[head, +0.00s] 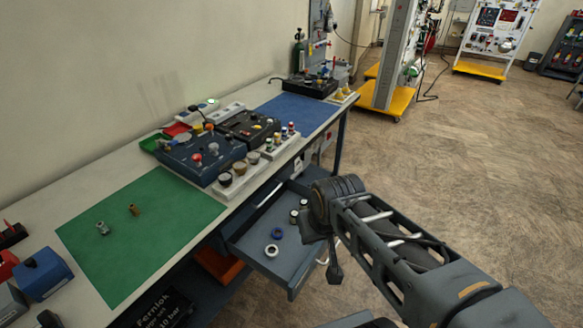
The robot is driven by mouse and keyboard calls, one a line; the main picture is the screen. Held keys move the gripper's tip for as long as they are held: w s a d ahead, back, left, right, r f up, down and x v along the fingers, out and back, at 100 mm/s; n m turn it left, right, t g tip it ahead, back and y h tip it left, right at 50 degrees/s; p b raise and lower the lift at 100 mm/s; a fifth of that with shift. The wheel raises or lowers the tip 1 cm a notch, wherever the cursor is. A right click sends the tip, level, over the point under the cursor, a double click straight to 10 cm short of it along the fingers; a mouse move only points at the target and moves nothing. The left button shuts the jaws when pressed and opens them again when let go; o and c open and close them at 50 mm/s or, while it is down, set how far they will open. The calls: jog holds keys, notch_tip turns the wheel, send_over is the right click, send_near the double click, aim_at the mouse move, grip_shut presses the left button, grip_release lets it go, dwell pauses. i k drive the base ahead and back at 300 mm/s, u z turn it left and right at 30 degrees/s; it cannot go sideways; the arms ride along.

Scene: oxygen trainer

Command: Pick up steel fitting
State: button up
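A small steel fitting (102,228) stands on the green mat (150,265) on the workbench, at the left of the head view. A brass-coloured fitting (134,210) stands on the same mat, a little to the right and farther back. My arm comes in from the lower right. My gripper (335,273) seems to be the dark part hanging below the arm's end, beside the open drawer, well to the right of the mat and far from the steel fitting. Its fingers are too small and dark to tell whether they are open or shut.
An open grey drawer (262,262) with several rings juts out below the bench, between my arm and the mat. Dark valve boxes (200,160) and a white rack of caps stand behind the mat. A blue mat (300,112) lies farther back.

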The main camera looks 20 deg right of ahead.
aim_at(101, 226)
jog(key=u, duration=1.2)
jog(key=k, duration=0.3)
jog(key=u, duration=1.15)
jog(key=i, duration=0.85)
jog(key=z, duration=0.55)
jog(key=i, duration=0.55)
jog(key=z, duration=0.45)
